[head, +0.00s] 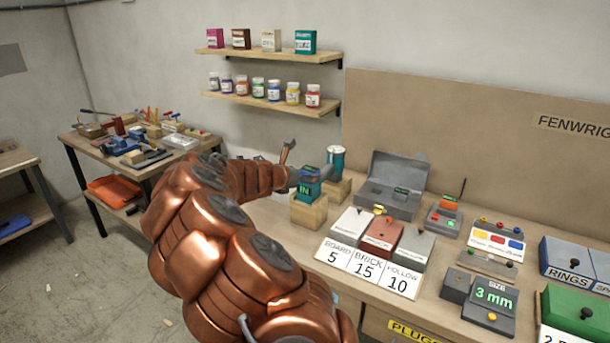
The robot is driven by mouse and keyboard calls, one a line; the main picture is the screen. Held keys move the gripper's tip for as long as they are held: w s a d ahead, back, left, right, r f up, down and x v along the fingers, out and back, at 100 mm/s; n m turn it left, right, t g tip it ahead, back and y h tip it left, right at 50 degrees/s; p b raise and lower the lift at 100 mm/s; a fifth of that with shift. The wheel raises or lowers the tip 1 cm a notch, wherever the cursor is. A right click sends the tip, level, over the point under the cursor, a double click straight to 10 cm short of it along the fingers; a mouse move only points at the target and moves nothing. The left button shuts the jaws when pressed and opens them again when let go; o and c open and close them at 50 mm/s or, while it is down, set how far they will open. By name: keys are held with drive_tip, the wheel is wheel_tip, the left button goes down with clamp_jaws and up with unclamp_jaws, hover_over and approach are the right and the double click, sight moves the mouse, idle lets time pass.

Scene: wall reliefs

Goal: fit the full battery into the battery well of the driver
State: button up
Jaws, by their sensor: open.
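My copper arm reaches across the bench, and my gripper (291,167) is at its far end, small in the view. Its fingers look apart, just left of a teal and dark body (308,186) on a wooden block (309,211). The arm and gripper hide part of that spot.
A teal cylinder with a pale top (336,160) stands behind on another block. Right of it are an open grey case (394,184), a small device with an orange top (444,216) and labelled boxes (382,237). Shelves with jars (274,93) hang above. A cluttered side table (134,146) stands left.

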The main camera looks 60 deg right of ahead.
drive_tip(key=v, duration=0.9)
drive_tip(key=shift+a+r, duration=0.2)
drive_tip(key=shift+a, duration=0.15)
drive_tip(key=shift+s, duration=0.1)
